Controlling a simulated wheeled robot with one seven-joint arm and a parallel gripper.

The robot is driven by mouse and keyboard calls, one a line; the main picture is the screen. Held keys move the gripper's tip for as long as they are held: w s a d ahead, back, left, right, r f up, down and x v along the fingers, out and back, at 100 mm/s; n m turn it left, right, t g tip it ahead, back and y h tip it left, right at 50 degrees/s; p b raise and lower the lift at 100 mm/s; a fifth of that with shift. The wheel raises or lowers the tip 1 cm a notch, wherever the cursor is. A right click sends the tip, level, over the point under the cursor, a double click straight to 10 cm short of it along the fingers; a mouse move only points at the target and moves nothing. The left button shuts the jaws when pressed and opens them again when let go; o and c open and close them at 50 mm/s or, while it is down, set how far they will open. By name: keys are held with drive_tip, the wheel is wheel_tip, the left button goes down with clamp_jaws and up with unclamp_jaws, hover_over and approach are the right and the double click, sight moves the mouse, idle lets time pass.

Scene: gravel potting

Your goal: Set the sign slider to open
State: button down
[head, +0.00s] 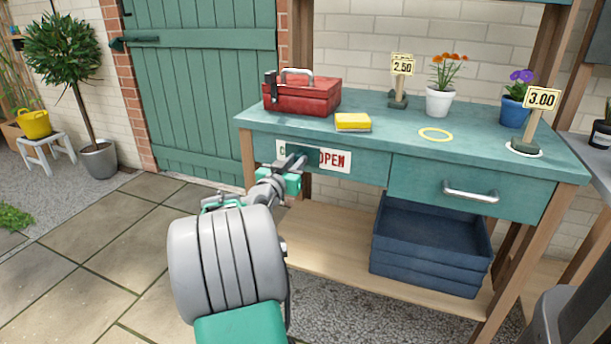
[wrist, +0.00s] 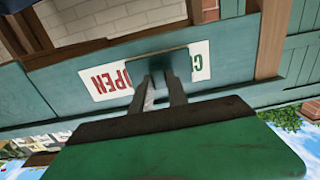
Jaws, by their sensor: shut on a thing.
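The sign (head: 337,159) is a white strip with red and green letters on the bench's left front panel. Its red word OPEN shows at the right, and only the start of a green word shows at the left. The slider (wrist: 158,62) is a dark teal plate over the middle of the sign, hiding most of the green word. In the wrist view the sign (wrist: 104,84) appears upside down. My gripper (head: 297,163) is at the slider, and its fingers (wrist: 163,88) are shut on it. The exact grip point is partly hidden by the fingers.
A red toolbox (head: 302,94), yellow sponge (head: 352,122), yellow ring (head: 436,134), flower pots and price signs are on the bench top. A drawer with a metal handle (head: 470,192) is right of the sign. Blue crates (head: 430,245) sit on the lower shelf.

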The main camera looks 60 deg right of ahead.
drive_tip(key=w, duration=0.3)
drive_tip(key=shift+a+r+b, duration=0.1)
drive_tip(key=shift+b, duration=0.25)
drive_tip(key=shift+w, duration=0.1)
drive_tip(key=c, duration=1.3)
unclamp_jaws()
drive_tip(key=p, duration=0.1)
approach(291, 152)
drive_tip(key=shift+s+a, duration=0.25)
drive_tip(key=shift+a, duration=0.85)
